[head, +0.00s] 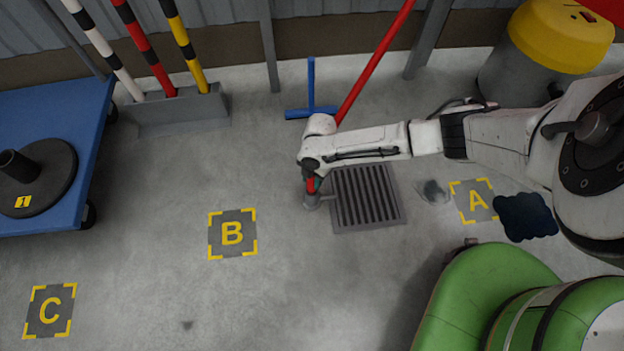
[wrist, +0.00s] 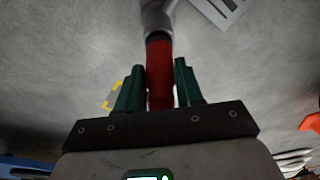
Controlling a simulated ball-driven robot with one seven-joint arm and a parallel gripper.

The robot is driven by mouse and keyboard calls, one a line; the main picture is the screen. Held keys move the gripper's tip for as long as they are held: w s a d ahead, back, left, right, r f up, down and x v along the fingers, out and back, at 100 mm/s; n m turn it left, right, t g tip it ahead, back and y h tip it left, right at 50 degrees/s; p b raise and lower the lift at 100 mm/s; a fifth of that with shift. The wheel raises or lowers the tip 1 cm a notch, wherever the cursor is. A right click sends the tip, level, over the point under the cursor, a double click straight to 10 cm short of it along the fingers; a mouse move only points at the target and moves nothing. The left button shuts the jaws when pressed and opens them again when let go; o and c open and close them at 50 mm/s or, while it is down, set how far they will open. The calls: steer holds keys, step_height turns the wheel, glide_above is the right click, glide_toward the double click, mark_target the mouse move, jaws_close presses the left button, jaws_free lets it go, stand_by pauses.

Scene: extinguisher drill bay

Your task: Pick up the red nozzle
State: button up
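The red nozzle (head: 310,184) is a short red piece with a grey end, beside the left edge of the floor grate in the head view. In the wrist view the red nozzle (wrist: 159,70) runs up between the fingers to its grey end. My gripper (wrist: 160,72) has dark green fingers, one close along each side of the red part with hardly any gap. It looks shut on the nozzle. In the head view my gripper (head: 313,183) points down and is partly hidden by the wrist. I cannot tell whether the grey end touches the floor.
A floor grate (head: 367,198) lies just right of the nozzle. Floor marks B (head: 232,233), C (head: 50,311) and A (head: 473,200) show. A blue cart (head: 60,110) stands at left, a pole stand (head: 178,112) behind. The floor around B is clear.

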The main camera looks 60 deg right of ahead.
jaws_close()
steer(key=shift+r, duration=0.1)
